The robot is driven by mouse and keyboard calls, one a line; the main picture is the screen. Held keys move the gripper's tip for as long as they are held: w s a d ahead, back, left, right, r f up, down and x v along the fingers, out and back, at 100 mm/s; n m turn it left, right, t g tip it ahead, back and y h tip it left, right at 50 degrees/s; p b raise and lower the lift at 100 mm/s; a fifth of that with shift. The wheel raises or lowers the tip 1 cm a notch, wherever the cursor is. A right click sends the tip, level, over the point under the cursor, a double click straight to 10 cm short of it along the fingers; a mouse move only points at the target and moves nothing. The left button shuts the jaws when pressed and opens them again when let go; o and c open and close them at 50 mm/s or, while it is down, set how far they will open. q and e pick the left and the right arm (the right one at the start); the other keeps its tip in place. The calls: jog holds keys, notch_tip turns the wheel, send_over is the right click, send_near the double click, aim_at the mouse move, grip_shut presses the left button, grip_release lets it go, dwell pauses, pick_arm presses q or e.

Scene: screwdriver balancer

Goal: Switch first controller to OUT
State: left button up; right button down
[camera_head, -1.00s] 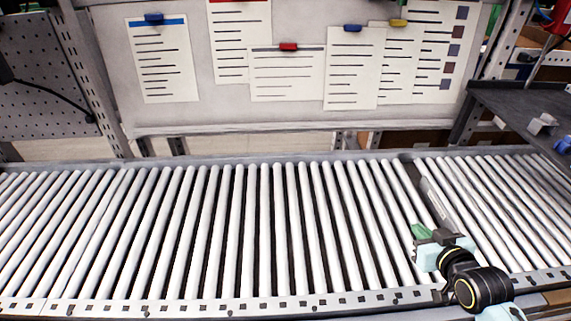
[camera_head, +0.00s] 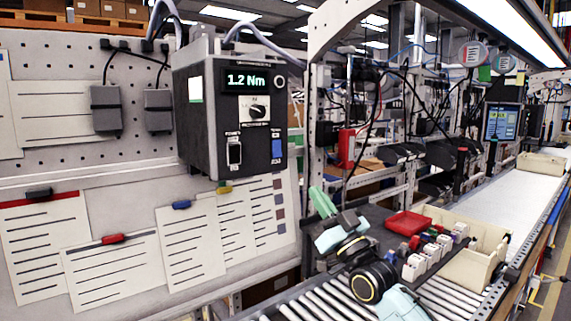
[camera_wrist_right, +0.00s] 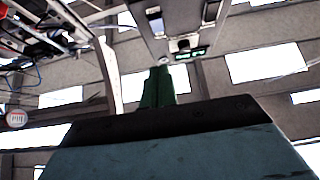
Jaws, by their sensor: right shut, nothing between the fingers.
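A dark controller box (camera_head: 228,115) hangs on the grey pegboard wall in the head view. In the right wrist view the shut green fingers (camera_wrist_right: 157,88) point up toward the controller's underside (camera_wrist_right: 178,22). My left gripper is out of view.
Paper sheets (camera_head: 110,268) hang below the controller. Cables (camera_head: 375,120) and a metal post (camera_head: 317,130) stand right of the controller. Rollers (camera_head: 340,298) run below.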

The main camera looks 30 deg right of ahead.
jog(key=p, duration=0.3)
send_near(278, 150)
notch_tip(278, 150, up, 4)
jog(key=shift+w+a+f+p, duration=0.1)
jog(key=shift+w+f+p, duration=0.05)
jog(key=shift+w, duration=0.95)
jog(key=shift+w+a+f+p, duration=0.1)
jog(key=shift+w+p, duration=0.05)
jog(key=shift+w, duration=0.95)
